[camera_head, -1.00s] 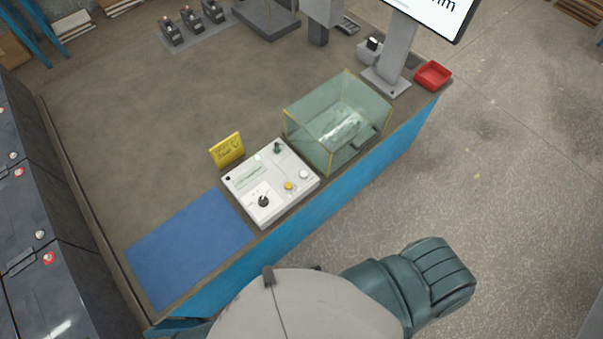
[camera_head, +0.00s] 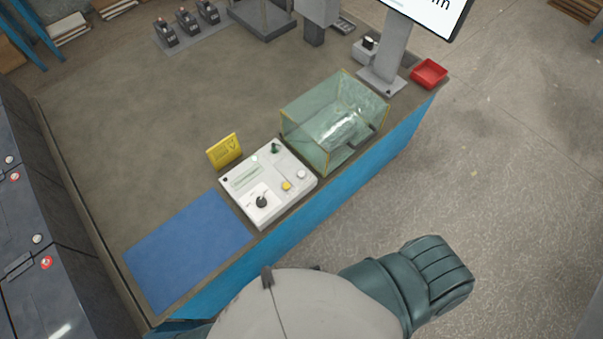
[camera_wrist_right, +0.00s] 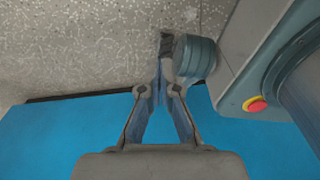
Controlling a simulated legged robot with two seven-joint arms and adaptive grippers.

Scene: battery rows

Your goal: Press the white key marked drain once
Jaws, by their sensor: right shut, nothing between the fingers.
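A white control panel (camera_head: 250,207) lies on the bench near its front edge. It carries a black knob (camera_head: 261,202), a yellow key (camera_head: 286,186), a white key (camera_head: 301,174) at its right side and a green switch (camera_head: 274,148). The lettering on the panel is too small to read, so I cannot confirm the drain mark. My right gripper (camera_wrist_right: 162,92) shows in the wrist view, fingers together and empty, in front of the blue bench side (camera_wrist_right: 60,135). The panel is not in that view. My left gripper is not in view.
A clear tank (camera_head: 325,120) with yellow edges stands right beside the panel. A yellow sign (camera_head: 225,151) stands behind it, and a blue mat (camera_head: 185,250) lies to its left. A red tray (camera_head: 429,73) and a screen post (camera_head: 390,58) stand at the far right.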

